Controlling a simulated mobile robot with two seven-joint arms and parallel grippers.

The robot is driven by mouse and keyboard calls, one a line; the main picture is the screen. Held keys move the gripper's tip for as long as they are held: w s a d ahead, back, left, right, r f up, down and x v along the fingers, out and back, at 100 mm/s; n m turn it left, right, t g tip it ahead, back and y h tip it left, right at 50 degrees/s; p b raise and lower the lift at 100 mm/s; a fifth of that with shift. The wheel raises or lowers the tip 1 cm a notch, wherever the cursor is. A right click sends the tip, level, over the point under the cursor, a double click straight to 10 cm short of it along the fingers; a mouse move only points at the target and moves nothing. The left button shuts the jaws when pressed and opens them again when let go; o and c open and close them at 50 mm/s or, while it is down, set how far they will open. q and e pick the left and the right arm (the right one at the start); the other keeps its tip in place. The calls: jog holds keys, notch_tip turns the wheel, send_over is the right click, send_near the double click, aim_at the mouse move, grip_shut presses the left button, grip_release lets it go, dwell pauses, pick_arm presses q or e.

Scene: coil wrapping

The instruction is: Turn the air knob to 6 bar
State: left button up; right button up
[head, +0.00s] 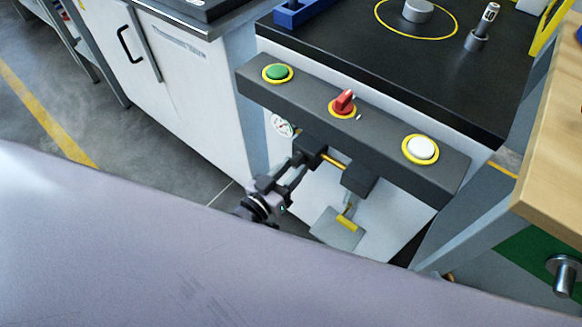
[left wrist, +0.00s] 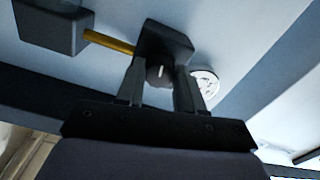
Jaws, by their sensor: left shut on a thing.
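The air knob (left wrist: 158,76) is a dark round knob with a pale mark, under a black regulator block (left wrist: 165,40). The round white gauge (left wrist: 204,86) is beside it, partly covered by a finger; it also shows in the head view (head: 282,125), its reading too small to tell. My left gripper (left wrist: 158,82) has its two fingers on either side of the knob and is shut on it. In the head view the left gripper (head: 298,163) reaches up to the block below the button panel; the knob is hidden there. My right gripper is in neither view.
The dark panel (head: 300,90) above carries a green button (head: 277,73), a red switch (head: 343,102) and a white button (head: 420,149). A yellow tube (head: 333,161) leads from the block to another dark box (head: 359,180). A wooden table (head: 550,170) stands at right.

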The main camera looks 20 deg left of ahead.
pick_arm(q)
jog(key=shift+m, duration=1.1)
jog(key=o, duration=1)
jog(key=p+v, duration=0.1)
jog(key=v, duration=0.6)
jog(key=shift+s, duration=0.15)
